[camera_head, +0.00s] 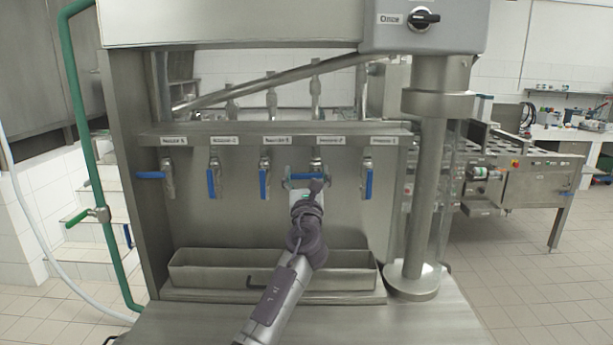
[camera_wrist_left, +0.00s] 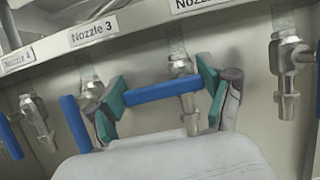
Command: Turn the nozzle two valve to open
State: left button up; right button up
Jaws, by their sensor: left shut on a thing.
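The nozzle two valve (camera_wrist_left: 183,72) is the fourth from the left in the head view. Its blue handle (camera_wrist_left: 163,90) lies about level; it also shows in the head view (camera_head: 300,176). My left gripper (camera_head: 306,186) is in front of this valve. In the left wrist view its two teal-padded fingers (camera_wrist_left: 160,92) are set far apart, one at each end of the handle, shut on it lengthwise. Part of the valve body is hidden behind the gripper in the head view. My right gripper is not in view.
The nozzle 3 handle (camera_head: 264,184) hangs down close to the left finger. The nozzle 1 handle (camera_head: 369,184) hangs down at right. The leftmost handle (camera_head: 150,175) is level. A steel trough (camera_head: 215,272) sits below; a thick post (camera_head: 428,180) stands at right.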

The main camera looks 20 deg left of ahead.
pick_arm(q)
jog(key=n+y+b, duration=0.1)
jog(key=n+b, duration=0.1)
jog(key=f+n+g+y+b, duration=0.1)
jog(key=n+b, duration=0.1)
jog(key=n, duration=0.1)
jog(key=n+g+y+b, duration=0.1)
jog(key=n+b, duration=0.1)
jog(key=shift+f+n+b, duration=0.3)
jog(key=shift+f+n, duration=0.05)
jog(key=shift+n, duration=0.05)
jog(key=n+b, duration=0.1)
jog(key=n+g+y+b, duration=0.1)
jog(key=n, duration=0.1)
jog(key=shift+d+f+n+g+y, duration=0.15)
jog(key=shift+f+n+g+y, duration=0.05)
jog(key=shift+n+g+y, duration=0.1)
jog(key=shift+w+d+n+g+b, duration=0.1)
jog(key=shift+n+g+b, duration=0.3)
jog(key=shift+n, duration=0.7)
jog(key=n+g, duration=0.1)
jog(key=n, duration=0.1)
jog(key=n+g, duration=0.1)
jog(key=n, duration=0.2)
jog(key=d+n+g, duration=0.1)
jog(key=n, duration=0.2)
jog(key=shift+w+f, duration=0.15)
jog(key=shift+f, duration=0.25)
jog(key=shift+d, duration=0.1)
